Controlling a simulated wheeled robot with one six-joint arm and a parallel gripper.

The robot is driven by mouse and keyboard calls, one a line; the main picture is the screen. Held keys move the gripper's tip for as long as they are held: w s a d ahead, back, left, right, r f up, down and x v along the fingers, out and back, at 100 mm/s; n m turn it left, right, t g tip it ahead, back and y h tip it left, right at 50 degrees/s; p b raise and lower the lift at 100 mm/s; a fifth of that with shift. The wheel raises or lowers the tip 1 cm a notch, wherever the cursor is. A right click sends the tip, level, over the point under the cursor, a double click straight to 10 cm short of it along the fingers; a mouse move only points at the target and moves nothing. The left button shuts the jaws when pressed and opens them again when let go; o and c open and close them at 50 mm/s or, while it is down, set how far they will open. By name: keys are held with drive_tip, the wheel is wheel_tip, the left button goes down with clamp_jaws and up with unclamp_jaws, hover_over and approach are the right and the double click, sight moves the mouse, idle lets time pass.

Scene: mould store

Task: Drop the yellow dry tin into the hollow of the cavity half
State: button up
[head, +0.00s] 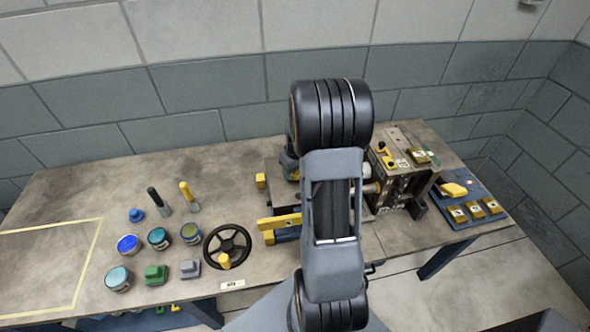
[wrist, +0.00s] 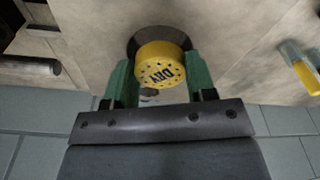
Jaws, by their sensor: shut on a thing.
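The yellow dry tin (wrist: 160,65), a round tin with "DRY" on its dotted end, is between the two green fingers of my gripper (wrist: 158,85) in the wrist view. My gripper is shut on it. A dark round patch shows just behind the tin over the tabletop; I cannot tell whether it is a shadow or an object. In the head view my arm hides the gripper and the tin. A metal mould block (head: 400,185) with yellow fittings stands right of my arm; its hollow cannot be made out, nor whether it is the cavity half.
The workbench (head: 80,190) holds several round tins, including a blue-topped one (head: 128,244), a black handwheel (head: 227,246), and upright tools with dark (head: 153,196) and yellow (head: 186,191) handles. A blue board (head: 462,188) with yellow blocks lies at right. The bench's left end is clear.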

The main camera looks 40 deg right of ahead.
drive_tip(key=shift+f, duration=0.1)
drive_tip(key=shift+f+b, duration=0.4)
drive_tip(key=shift+b, duration=0.1)
drive_tip(key=shift+f, duration=0.1)
drive_tip(key=shift+s, duration=0.1)
